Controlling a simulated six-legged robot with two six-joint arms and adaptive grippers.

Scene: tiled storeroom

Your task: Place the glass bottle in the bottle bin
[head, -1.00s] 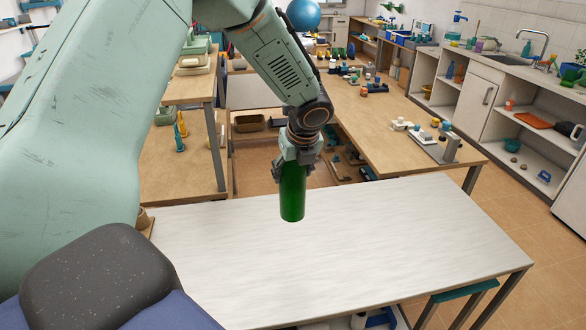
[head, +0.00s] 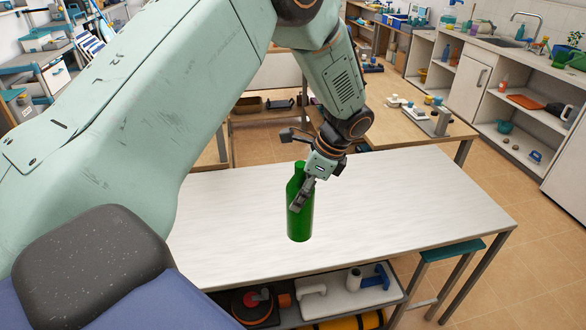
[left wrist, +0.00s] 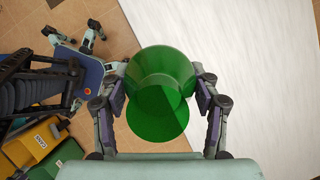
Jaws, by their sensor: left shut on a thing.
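The green glass bottle (head: 299,225) is roughly upright in the head view, in front of the white table top. My left gripper (head: 302,193) is shut on its body, with one finger across the near side and the neck showing above. In the left wrist view the bottle (left wrist: 160,75) sits between both fingers, seen nearly end-on, with the table's edge and floor behind it. I cannot tell how high it is above the table. I cannot make out a bottle bin for certain.
The white table (head: 420,205) is bare on top; its lower shelf holds a white pipe-like part and other items. A teal stool (head: 452,250) stands at its right. In the left wrist view, labelled yellow (left wrist: 30,150) and green (left wrist: 57,157) containers sit lower left.

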